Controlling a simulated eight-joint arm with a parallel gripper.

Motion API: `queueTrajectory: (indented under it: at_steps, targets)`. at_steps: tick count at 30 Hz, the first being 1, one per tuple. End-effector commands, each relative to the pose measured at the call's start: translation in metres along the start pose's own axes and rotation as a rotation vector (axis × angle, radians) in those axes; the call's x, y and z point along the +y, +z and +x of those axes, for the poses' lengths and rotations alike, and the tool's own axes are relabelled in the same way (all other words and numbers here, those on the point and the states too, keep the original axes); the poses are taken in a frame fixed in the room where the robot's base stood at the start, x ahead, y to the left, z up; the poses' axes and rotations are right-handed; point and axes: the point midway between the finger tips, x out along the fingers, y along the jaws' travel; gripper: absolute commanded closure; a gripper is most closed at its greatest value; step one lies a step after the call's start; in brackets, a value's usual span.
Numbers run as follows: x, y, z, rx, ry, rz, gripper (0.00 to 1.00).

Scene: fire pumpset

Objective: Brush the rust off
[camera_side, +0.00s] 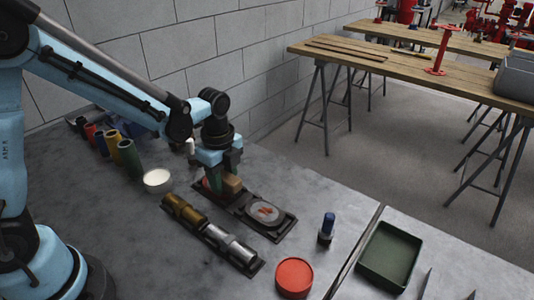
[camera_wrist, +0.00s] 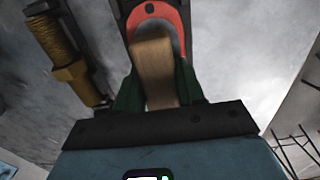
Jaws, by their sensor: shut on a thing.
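My gripper (camera_side: 220,182) is shut on a tan wooden block, which looks like the brush's handle (camera_wrist: 155,72). Its two green fingers clasp the block from both sides in the wrist view. The block (camera_side: 233,185) also shows in the side view, low over the back end of a dark holder. Its bristles are not visible, and I cannot tell whether it touches anything below. A red rounded part (camera_wrist: 152,10) shows behind the block.
A dark rack (camera_side: 254,267) with brass and silver cylinders lies in front of the holder. A white round pot (camera_side: 158,181) stands left of my gripper. A blue-topped bottle (camera_side: 327,228), red round lid (camera_side: 294,277) and green tray (camera_side: 389,255) are at right.

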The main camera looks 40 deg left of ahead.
Motion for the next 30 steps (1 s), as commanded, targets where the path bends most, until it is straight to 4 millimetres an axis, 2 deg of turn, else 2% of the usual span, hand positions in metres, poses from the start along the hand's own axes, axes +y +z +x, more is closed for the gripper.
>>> queueTrajectory:
  at_steps: [6, 26, 30]
  targets:
    - [0.0, -0.021, 0.0, 0.001, 0.0, 0.003, 0.95]
    - [0.0, 0.043, 0.002, 0.001, 0.0, -0.004, 0.95]
    - [-0.005, 0.034, 0.0, 0.001, 0.0, 0.004, 0.95]
